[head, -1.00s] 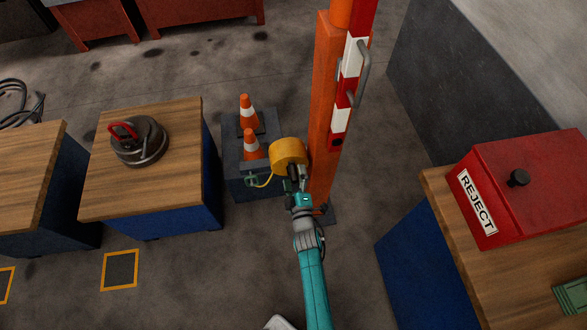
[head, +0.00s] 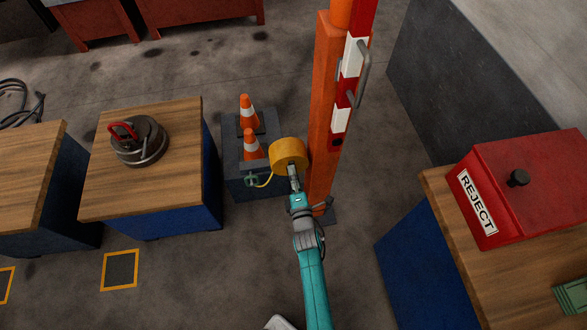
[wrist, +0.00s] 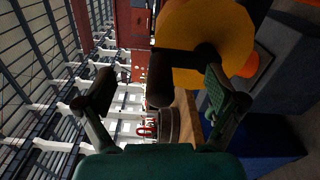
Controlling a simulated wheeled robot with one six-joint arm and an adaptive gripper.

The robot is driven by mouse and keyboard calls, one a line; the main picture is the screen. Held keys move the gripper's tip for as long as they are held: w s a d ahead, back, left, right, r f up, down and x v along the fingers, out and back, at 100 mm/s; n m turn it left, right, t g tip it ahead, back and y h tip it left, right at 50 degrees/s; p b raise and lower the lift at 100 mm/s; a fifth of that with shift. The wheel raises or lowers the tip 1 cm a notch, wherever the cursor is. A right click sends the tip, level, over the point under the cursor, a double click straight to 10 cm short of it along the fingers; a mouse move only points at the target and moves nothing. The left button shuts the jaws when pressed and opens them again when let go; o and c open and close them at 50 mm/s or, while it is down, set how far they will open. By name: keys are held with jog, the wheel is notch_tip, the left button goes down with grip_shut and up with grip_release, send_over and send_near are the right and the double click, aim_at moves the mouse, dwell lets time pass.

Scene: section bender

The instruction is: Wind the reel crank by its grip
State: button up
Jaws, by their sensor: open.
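The yellow reel (head: 288,150) is mounted at the side of the orange post, in the middle of the head view. It also shows at the top of the wrist view (wrist: 225,35). Its dark crank grip (wrist: 160,85) points toward the wrist camera, between the two fingers of my gripper (wrist: 163,94). The fingers stand apart, one on each side of the grip, with visible gaps in the picture; contact is not evident. In the head view my gripper (head: 293,176) is just below the reel, and the grip is hidden there.
The orange post (head: 325,110) with a red-white barrier arm (head: 349,70) stands right beside the reel. Two cones (head: 250,145) sit on a dark box behind. A wooden-top bench (head: 170,180) is left, and a red REJECT box (head: 530,180) is right.

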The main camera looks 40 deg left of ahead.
jog(key=n, duration=1.3)
jog(key=shift+n, duration=0.4)
grip_shut()
jog(key=shift+w+d+m, duration=0.2)
jog(key=shift+w+m, duration=0.05)
jog(key=shift+m, duration=0.35)
jog(key=shift+w+d+m, duration=0.2)
jog(key=shift+m, duration=0.4)
jog(key=shift+w, duration=0.1)
jog(key=shift+w+d+f+m, duration=0.15)
jog(key=shift+w+d+m, duration=0.05)
jog(key=shift+m, duration=0.35)
jog(key=shift+w+d+f+m, duration=0.1)
jog(key=shift+w+d+m, duration=0.1)
jog(key=shift+m, duration=0.35)
